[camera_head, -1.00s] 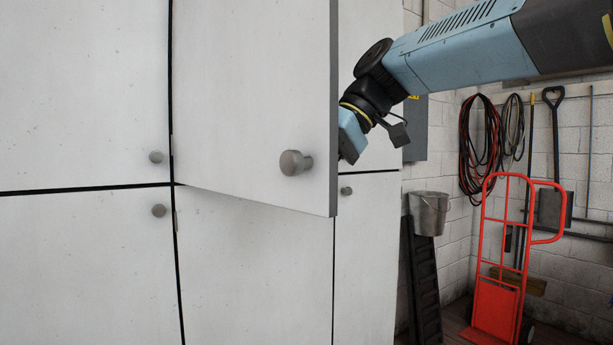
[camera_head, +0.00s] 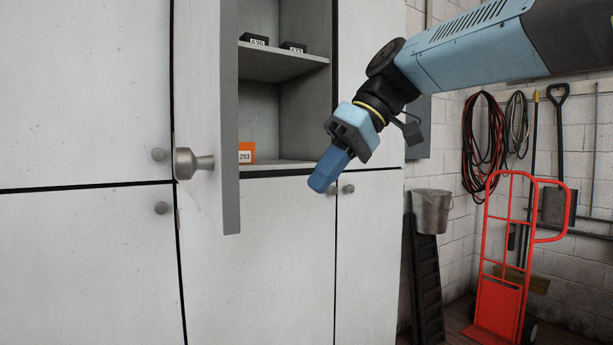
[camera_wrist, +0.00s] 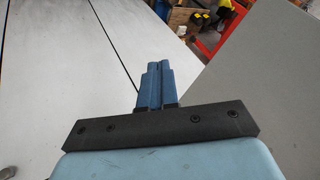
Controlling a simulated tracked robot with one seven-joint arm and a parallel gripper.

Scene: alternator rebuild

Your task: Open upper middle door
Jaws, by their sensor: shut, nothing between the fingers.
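The upper middle door (camera_head: 204,100) stands swung wide open on its left side, seen nearly edge-on in the head view. The opened compartment (camera_head: 284,110) shows a grey shelf, dark boxes (camera_head: 273,44) above and an orange box (camera_head: 246,152) below. My gripper (camera_head: 320,186) is shut and empty, to the right of the door and apart from its knob, in front of the compartment's lower right corner. In the wrist view the blue fingers (camera_wrist: 155,66) are together, with a grey panel (camera_wrist: 262,85) to their right.
Closed white doors surround the compartment, with knobs at the left (camera_head: 158,154) and lower right (camera_head: 348,188). A bucket (camera_head: 432,210), a red hand truck (camera_head: 505,260) and hanging cables (camera_head: 480,145) stand or hang at the right, behind my arm.

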